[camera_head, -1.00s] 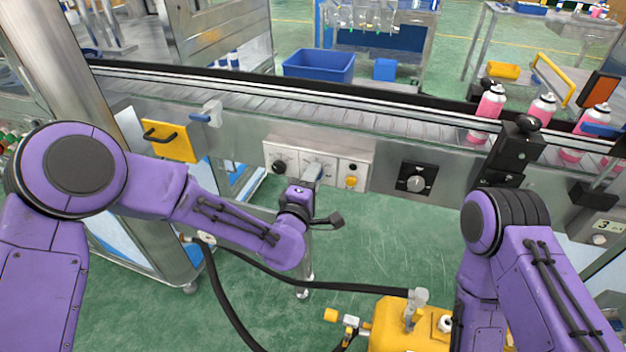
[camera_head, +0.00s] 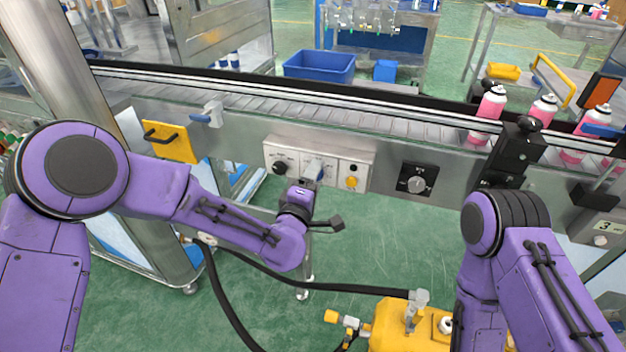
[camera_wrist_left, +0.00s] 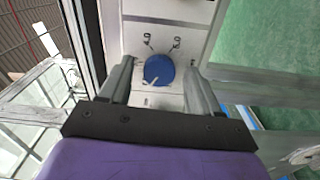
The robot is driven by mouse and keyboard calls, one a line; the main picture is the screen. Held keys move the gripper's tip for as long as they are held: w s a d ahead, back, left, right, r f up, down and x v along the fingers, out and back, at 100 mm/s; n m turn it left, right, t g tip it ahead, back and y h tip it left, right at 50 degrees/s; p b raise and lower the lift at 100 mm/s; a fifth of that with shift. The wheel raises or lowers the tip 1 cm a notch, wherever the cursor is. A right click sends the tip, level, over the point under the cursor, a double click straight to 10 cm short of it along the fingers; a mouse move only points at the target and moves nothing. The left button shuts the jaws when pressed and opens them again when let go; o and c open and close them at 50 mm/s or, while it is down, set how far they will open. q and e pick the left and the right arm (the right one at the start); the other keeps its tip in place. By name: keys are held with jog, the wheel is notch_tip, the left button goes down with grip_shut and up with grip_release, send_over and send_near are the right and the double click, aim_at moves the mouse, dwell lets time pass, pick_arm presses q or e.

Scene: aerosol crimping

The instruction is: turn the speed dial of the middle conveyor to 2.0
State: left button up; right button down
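A grey control box on the conveyor's front has three panels. In the left wrist view its middle panel (camera_wrist_left: 166,38) carries a round blue dial (camera_wrist_left: 159,70) with a pale pointer toward the lower left. Small marks above the dial are too small to read. Contact is not visible.
The left panel has a black knob (camera_head: 280,167); the right one has a yellow button (camera_head: 351,182). A separate black plate with a grey dial (camera_head: 417,184) sits further right. A yellow machine (camera_head: 400,325) stands below. Pink cans (camera_head: 490,103) stand on the conveyor (camera_head: 350,115).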

pick_arm(q)
jog(key=b+v, duration=0.1)
jog(key=v, duration=0.9)
jog(key=shift+s+b, duration=0.3)
jog(key=s+a+f+m+g+y+p, duration=0.1)
jog(key=s+a+f+m+g+y, duration=0.3)
jog(key=a+f, duration=0.45)
jog(key=s+a+f+m+g+y, duration=0.15)
jog(key=s+a+f+g, duration=0.35)
jog(key=f, duration=0.7)
jog(key=s+a+f+g+y+p, duration=0.1)
jog(key=s+a+f, duration=0.3)
jog(key=s, duration=0.5)
jog(key=s+a+f+m+g+y+p, duration=0.1)
jog(key=s+a+f+g+y, duration=0.1)
jog(key=s+a, duration=0.7)
notch_tip(320, 180, down, 2)
jog(key=shift+a+f+g, duration=0.1)
jog(key=shift+a+g, duration=0.15)
jog(key=shift+g, duration=0.65)
